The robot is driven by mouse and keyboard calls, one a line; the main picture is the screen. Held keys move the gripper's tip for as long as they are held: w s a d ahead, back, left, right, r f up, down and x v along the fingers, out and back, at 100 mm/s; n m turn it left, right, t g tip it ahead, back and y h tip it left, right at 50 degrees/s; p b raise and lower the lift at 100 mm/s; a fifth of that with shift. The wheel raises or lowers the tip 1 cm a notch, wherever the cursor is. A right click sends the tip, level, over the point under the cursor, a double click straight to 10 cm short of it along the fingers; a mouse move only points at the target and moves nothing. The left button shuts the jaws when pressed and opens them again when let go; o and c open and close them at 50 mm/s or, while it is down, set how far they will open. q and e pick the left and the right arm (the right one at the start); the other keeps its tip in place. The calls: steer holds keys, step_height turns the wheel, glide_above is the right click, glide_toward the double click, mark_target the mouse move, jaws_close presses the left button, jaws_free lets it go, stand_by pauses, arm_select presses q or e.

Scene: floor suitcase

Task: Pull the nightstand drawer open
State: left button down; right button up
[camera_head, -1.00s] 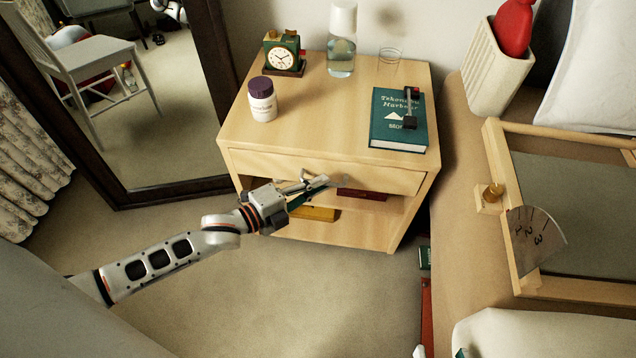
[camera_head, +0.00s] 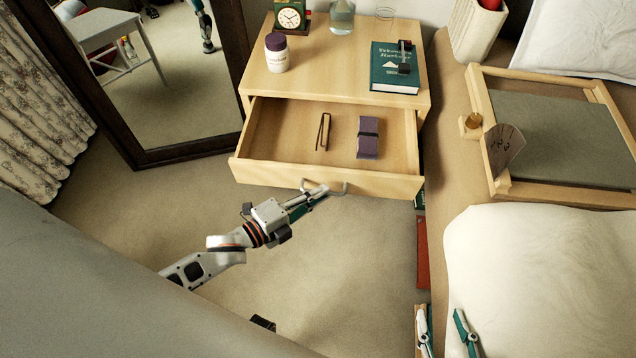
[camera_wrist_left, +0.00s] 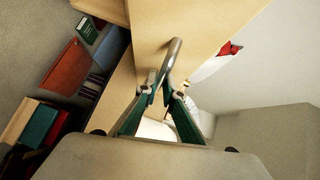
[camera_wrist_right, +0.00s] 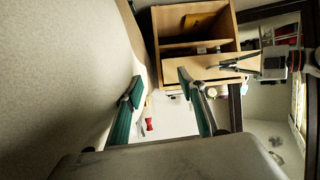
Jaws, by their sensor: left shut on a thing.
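The wooden nightstand (camera_head: 337,72) has its drawer (camera_head: 290,178) pulled well out, with the inside showing. A metal bar handle (camera_head: 344,187) is on the drawer front. My left gripper (camera_head: 318,193) is shut on this handle. In the left wrist view, the handle (camera_wrist_left: 173,55) runs between the fingertips of my left gripper (camera_wrist_left: 163,88). In the drawer lie a dark purple folded item (camera_head: 368,138) and a thin brown loop-shaped item (camera_head: 323,132). My right gripper (camera_head: 445,328) is at the bottom right, open and empty, far from the drawer.
A white bottle with a purple lid (camera_head: 277,53), a clock (camera_head: 290,17) and a teal book (camera_head: 395,68) stand or lie on top. A mirror (camera_head: 165,80) is at left, and the bed (camera_head: 540,250) at right. Open carpet (camera_head: 340,270) lies before the drawer.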

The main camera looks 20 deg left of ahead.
arm_select(q)
steer(key=shift+s+d, duration=0.2)
steer(key=shift+s, duration=0.6)
steer(key=shift+s+d, duration=0.2)
steer(key=shift+s, duration=0.55)
arm_select(e)
steer(key=shift+s+d+f, duration=0.2)
steer(key=shift+s+d, duration=0.15)
steer(key=shift+s, duration=0.15)
arm_select(q)
steer(key=c, duration=2.2)
jaws_free()
steer(key=shift+o, duration=0.2)
arm_select(e)
steer(key=shift+w+a+r, duration=0.1)
steer(key=shift+w, duration=0.05)
